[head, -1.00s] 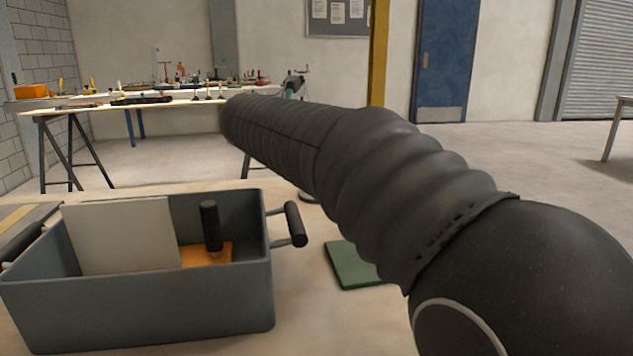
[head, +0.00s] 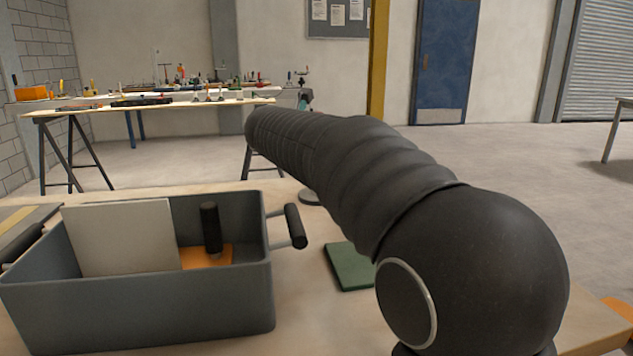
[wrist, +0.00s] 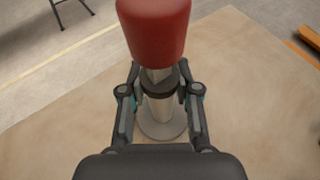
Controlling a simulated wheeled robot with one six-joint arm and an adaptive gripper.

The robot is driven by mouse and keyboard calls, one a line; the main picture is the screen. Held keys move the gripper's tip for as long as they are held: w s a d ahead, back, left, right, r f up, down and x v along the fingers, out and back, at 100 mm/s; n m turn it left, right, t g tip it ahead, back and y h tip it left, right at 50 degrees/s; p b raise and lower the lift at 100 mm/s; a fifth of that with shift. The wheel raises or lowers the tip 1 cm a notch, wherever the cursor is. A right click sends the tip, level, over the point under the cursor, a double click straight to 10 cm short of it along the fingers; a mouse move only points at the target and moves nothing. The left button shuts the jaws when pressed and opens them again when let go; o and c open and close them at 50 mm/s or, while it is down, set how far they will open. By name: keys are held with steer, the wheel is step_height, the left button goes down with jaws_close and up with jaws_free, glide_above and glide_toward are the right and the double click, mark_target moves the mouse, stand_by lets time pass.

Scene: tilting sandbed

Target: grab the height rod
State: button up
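In the wrist view a rod with a thick red head (wrist: 155,30), a metal stem and a dark collar stands on a round grey base (wrist: 162,128); I take it for the height rod. My gripper (wrist: 159,88) has one finger on each side of the stem, below the red head. Narrow gaps show between the fingers and the lower stem; contact at the collar is hard to make out. In the head view my arm hides the gripper and most of the rod. Only part of a round grey base (head: 309,197) shows beside the arm.
A grey open bin (head: 140,315) stands at the left, with a pale panel (head: 120,238), an orange block (head: 208,257) and a black handle (head: 210,228) inside. A green pad (head: 348,266) lies right of it. A cluttered bench (head: 150,107) is at the back.

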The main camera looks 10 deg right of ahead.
jaws_close()
steer(key=shift+r, duration=0.15)
